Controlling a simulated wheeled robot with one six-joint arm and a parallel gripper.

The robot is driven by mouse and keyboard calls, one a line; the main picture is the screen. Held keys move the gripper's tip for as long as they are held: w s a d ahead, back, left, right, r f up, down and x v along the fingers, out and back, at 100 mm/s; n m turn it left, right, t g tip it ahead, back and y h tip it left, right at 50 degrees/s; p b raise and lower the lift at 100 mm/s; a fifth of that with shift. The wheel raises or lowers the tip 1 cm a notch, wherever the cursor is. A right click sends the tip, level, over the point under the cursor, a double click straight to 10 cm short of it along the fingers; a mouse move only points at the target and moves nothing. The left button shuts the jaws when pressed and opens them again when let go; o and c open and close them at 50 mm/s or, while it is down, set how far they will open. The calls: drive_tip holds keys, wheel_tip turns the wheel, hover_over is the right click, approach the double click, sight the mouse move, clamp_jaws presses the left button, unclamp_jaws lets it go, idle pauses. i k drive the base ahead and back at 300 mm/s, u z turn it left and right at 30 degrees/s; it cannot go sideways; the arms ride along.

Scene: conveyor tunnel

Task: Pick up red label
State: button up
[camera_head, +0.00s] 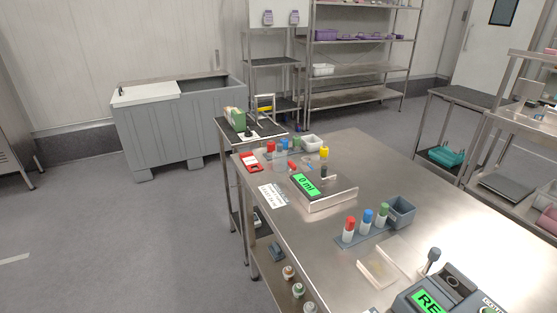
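A flat red item with a pale middle (251,162), possibly the red label, lies at the far left corner of the steel table (400,190). Other red things are in view: a red-topped white bottle (348,230) in a grey rack near the table's middle, and a small red-topped item (271,147) in the row at the far end. It is too small to tell whether any carries a label. My gripper is not in view.
A device with a green display (309,185) and a printed white sheet (272,195) lie near the red item. A grey bin (400,211) stands beside the rack. Another green-screened device (430,300) is at the front. Open floor (130,240) lies left.

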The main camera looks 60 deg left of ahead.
sight(249, 160)
drive_tip(key=u, duration=2.05)
